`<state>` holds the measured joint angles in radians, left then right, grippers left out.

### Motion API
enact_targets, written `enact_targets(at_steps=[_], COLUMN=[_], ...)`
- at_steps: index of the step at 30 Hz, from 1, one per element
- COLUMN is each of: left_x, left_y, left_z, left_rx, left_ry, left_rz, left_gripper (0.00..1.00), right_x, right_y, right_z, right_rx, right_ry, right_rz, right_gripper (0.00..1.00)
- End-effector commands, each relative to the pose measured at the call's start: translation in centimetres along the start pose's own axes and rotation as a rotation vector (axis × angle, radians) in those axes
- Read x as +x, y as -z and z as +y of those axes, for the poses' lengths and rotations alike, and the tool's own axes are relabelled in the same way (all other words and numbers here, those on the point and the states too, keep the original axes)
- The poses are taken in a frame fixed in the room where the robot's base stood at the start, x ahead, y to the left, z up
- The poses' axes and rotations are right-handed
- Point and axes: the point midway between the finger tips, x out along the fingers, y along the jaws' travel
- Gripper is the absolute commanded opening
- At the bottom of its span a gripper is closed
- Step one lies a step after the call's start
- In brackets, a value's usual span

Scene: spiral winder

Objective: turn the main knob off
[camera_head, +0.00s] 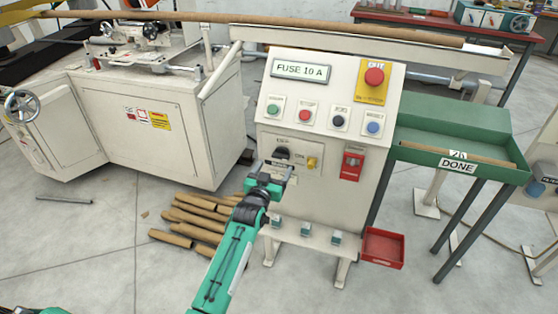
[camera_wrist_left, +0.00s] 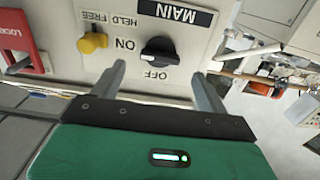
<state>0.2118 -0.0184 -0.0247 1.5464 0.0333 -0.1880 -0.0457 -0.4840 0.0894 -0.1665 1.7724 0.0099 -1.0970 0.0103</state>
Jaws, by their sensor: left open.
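The main knob (camera_head: 282,153) is a black rotary knob on the left of the cream control panel (camera_head: 330,140). In the left wrist view the knob (camera_wrist_left: 158,50) shows under an upside-down MAIN label (camera_wrist_left: 177,13), with ON and OFF printed beside it. My left gripper (camera_head: 277,172) is in front of the panel just below the knob. In the left wrist view its two fingers (camera_wrist_left: 160,82) are apart with nothing between them, and the knob is just beyond the tips.
A yellow HELD FREE knob (camera_wrist_left: 92,42) is close beside the main knob. A red lockout piece (camera_head: 352,162) is further right. Several buttons (camera_head: 305,115) and a red stop button (camera_head: 374,76) are above. Cardboard tubes (camera_head: 195,220) lie on the floor at left; a green DONE tray (camera_head: 450,150) stands right.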

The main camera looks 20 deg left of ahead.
Motion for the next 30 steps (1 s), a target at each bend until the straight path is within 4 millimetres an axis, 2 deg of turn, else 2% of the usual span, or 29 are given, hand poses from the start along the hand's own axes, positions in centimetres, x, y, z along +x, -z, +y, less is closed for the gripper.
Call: enact_targets(at_steps=[3, 9, 15, 23, 26, 30], left_x=[2.1, 4.4, 5.3, 5.4, 5.4, 5.4], left_y=[0.1, 0.0, 0.0, 0.0, 0.0, 0.0], left_z=[0.0, 0.0, 0.0, 0.0, 0.0, 0.0], left_rx=[0.000, 0.000, 0.000, 0.000, 0.000, 0.000], left_ry=[0.000, 0.000, 0.000, 0.000, 0.000, 0.000], left_rz=[0.002, 0.000, 0.001, 0.000, 0.000, 0.000], left_gripper=[0.76, 0.76, 0.76, 0.76, 0.61, 0.33], right_x=[-0.2, -0.5, -0.9, -1.1, -1.0, -0.9], right_y=[0.1, 0.2, 0.5, 0.6, 0.5, 0.4], right_z=[0.0, 0.0, 0.0, 0.0, 0.0, 0.0], right_rx=[0.001, 0.001, 0.002, 0.002, 0.002, 0.002], right_ry=[0.000, 0.001, 0.001, 0.001, 0.001, 0.001], right_rz=[0.000, -0.001, 0.005, 0.006, 0.004, 0.003], right_gripper=[0.36, 0.36, 0.36, 0.36, 0.36, 0.36])
